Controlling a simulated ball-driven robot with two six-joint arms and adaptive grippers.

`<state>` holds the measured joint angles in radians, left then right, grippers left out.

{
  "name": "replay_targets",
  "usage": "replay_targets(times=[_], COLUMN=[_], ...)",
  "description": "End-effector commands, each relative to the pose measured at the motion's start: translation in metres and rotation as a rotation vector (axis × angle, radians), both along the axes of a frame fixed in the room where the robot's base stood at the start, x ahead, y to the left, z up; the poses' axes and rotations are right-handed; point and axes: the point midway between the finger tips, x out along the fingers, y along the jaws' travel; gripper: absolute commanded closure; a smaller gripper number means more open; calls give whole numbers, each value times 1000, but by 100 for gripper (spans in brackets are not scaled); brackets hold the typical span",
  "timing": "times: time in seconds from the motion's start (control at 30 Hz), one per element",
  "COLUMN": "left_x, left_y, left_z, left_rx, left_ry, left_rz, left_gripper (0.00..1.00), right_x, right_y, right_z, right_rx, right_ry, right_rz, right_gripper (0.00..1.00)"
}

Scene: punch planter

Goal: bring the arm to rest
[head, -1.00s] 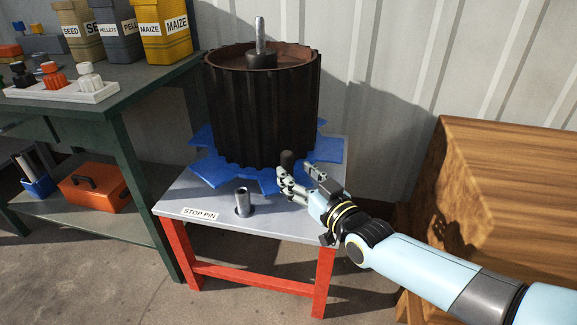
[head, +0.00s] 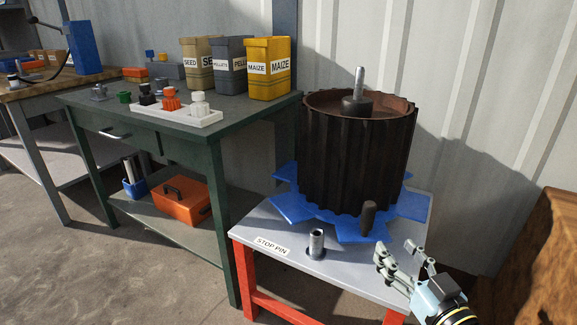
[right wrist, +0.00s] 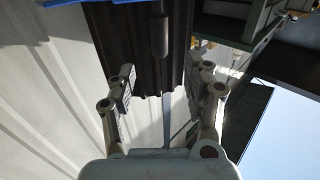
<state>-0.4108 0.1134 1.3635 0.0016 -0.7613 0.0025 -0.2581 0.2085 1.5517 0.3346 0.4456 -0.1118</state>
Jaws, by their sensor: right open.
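My right gripper (head: 405,262) is open and empty at the right front corner of the small stand in the head view. Its two fingers (right wrist: 165,95) show spread apart in the right wrist view, with nothing between them. A dark upright handle or pin (head: 368,218) stands on the blue star-shaped wheel (head: 290,207), apart from the fingers. It also shows in the right wrist view (right wrist: 160,38). A black ribbed drum (head: 357,150) sits above the blue wheel. My left gripper is not in view.
The grey-topped stand (head: 285,262) on red legs carries a metal stop-pin socket (head: 316,243) and a "STOP PIN" label (head: 271,246). A green bench (head: 235,118) with feed boxes stands left. A wooden crate (head: 535,255) is at right. Floor is free at front left.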

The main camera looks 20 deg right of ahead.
Motion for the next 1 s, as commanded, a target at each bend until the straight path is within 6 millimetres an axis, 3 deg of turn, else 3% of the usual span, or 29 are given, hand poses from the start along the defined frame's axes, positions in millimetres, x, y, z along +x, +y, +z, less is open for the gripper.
replay_targets(times=[0.17, 0.27, 0.4, 0.5, 0.6, 0.8, 0.93, 1.0], left_x=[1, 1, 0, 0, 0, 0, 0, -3], left_y=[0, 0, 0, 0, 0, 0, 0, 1], left_z=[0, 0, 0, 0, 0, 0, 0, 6], left_rx=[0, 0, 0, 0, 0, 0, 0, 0], left_ry=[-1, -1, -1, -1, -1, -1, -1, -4], left_rz=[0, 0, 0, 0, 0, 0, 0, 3], left_gripper=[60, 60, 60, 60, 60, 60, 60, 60], right_x=[-19, -45, -108, -157, -202, -280, -323, -332], right_y=[4, 12, 26, 32, 33, 29, 22, 21], right_z=[-20, -66, -156, -203, -234, -268, -276, -270], right_rx=[8, -2, -16, -28, -38, -62, -81, -73], right_ry=[49, 209, 578, 816, 1009, 1333, 1522, 1550], right_rz=[-5, 10, 45, 58, 61, 50, 27, 16], right_gripper=[48, 48, 48, 48, 48, 48, 48, 48])
